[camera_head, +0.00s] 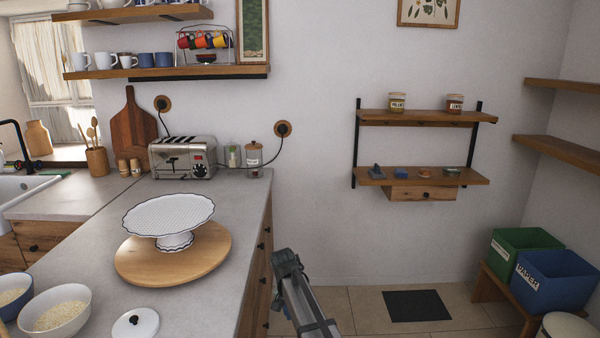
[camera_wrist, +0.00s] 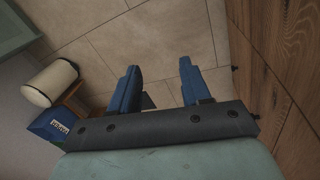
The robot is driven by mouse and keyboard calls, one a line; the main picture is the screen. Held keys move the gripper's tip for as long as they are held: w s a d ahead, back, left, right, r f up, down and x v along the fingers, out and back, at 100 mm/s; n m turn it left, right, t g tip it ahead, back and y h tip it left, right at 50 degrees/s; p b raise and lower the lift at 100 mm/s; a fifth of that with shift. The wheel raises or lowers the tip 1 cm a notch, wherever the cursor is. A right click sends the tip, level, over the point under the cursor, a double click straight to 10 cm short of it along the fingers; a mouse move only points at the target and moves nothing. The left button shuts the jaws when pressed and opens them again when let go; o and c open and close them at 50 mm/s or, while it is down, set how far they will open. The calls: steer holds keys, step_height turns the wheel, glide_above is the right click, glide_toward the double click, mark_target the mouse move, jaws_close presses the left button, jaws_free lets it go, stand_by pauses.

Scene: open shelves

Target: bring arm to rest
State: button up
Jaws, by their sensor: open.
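My gripper (camera_wrist: 158,88) is open in the wrist view, with its two blue fingers apart and nothing between them. It points down at the tiled floor (camera_wrist: 165,32). In the head view my arm shows at the bottom middle, beside the counter's right edge and over the floor. The fingertips cannot be made out there.
The grey counter (camera_head: 80,258) on the left holds a white cake stand (camera_head: 170,214) on a round wooden board (camera_head: 135,266), a toaster (camera_head: 183,157) and bowls. Wall shelves (camera_head: 425,175) hang on the back wall. Green (camera_head: 502,250) and blue (camera_head: 550,285) bins stand at right. The floor between is mostly clear.

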steer(key=s+d+f+g, duration=0.1)
steer(key=s+d+f, duration=0.3)
steer(key=s+f, duration=0.35)
steer(key=s+d+f+n+g, duration=0.1)
steer(key=s+d+f, duration=0.4)
steer(key=f, duration=0.4)
steer(key=s+d+f+g, duration=0.1)
steer(key=s+d+f, duration=0.2)
steer(key=s+f, duration=0.5)
steer(key=s+d+f+g, duration=0.1)
steer(key=s+d+f, duration=0.1)
steer(key=s, duration=0.7)
steer(key=s+d+f+n+g+y, duration=0.1)
steer(key=s+f, duration=0.4)
steer(key=s, duration=0.5)
steer(key=s+d+f+g+y, duration=0.1)
steer(key=s+d+f, duration=0.2)
steer(key=s, duration=0.6)
steer(key=shift+s+f+g, duration=0.35)
steer(key=shift+f+g, duration=0.05)
steer(key=shift+f, duration=0.35)
